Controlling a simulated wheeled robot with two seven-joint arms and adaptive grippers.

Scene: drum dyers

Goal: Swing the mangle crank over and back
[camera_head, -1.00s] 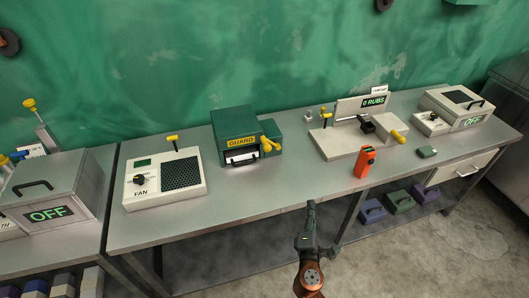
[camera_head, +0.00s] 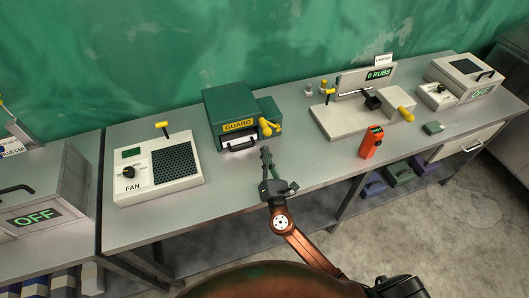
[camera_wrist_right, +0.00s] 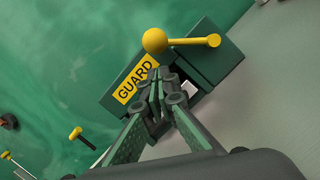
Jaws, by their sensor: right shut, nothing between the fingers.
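The mangle (camera_head: 228,104) is a green box with a yellow GUARD label, standing on the grey bench. Its crank (camera_head: 270,127) has a yellow arm and knob at the right front. In the right wrist view the crank (camera_wrist_right: 190,41) shows as a large yellow ball with a bar to a smaller end on the right. My right gripper (camera_head: 265,152) is shut and empty, just in front of and below the crank, apart from it in the head view. In the right wrist view its fingertips (camera_wrist_right: 160,76) are below the yellow ball. My left gripper is not in view.
A white FAN box (camera_head: 158,172) stands left of the mangle. To the right are a rub tester (camera_head: 345,118), an orange handheld device (camera_head: 371,142) and an OFF box (camera_head: 466,78). Bench (camera_head: 315,158) surface between mangle and orange device is clear.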

